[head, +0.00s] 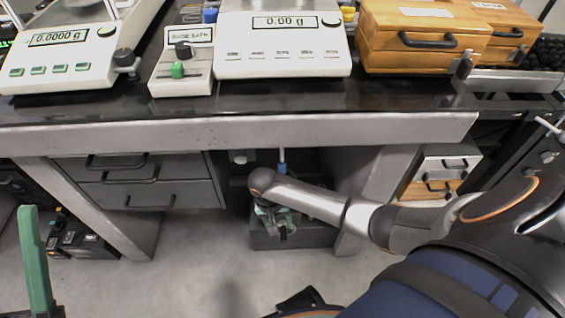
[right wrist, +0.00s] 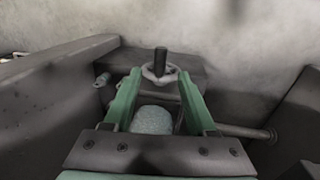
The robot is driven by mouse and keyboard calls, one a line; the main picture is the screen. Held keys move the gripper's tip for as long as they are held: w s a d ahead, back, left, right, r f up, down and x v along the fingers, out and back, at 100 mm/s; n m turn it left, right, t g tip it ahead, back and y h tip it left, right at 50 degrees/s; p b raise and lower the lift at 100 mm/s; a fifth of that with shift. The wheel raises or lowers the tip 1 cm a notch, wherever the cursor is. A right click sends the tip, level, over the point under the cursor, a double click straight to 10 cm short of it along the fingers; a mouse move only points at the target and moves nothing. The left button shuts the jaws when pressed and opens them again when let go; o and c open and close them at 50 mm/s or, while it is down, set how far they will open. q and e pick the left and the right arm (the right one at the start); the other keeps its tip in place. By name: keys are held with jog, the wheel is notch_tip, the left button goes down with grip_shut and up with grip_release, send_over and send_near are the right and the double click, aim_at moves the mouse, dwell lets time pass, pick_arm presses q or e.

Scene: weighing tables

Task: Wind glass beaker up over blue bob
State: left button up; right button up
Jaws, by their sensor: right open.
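A thin blue rod-like piece (head: 282,160), perhaps part of the blue bob, hangs under the weighing table. I cannot make out the glass beaker for certain. My right gripper (head: 275,218) is low under the table, over a dark box. In the right wrist view its two green fingers (right wrist: 157,103) stand apart. A pale, speckled rounded piece (right wrist: 152,120) shows between them, and I cannot tell whether they touch it. A grey wheel (right wrist: 160,73) with a dark post lies just beyond the fingertips. My left gripper (head: 37,260) shows only one green finger at the lower left.
The dark box (head: 310,236) stands on the floor between the table legs. Drawers (head: 150,185) are to its left. On the table stand two balances (head: 283,62), a small control box (head: 183,75) and wooden cases (head: 420,45). The floor in front is mostly clear.

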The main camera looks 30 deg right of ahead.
aim_at(283, 235)
pick_arm(q)
jog(key=f+b, duration=0.2)
jog(key=f, duration=0.1)
jog(key=f+b, duration=0.1)
jog(key=shift+w+d+f, duration=0.1)
jog(key=shift+d+f, duration=0.1)
jog(key=shift+d, duration=0.05)
pick_arm(e)
jog(key=f, duration=0.6)
jog(key=shift+s+d+f, duration=0.25)
jog(key=shift+d, duration=0.15)
grip_shut()
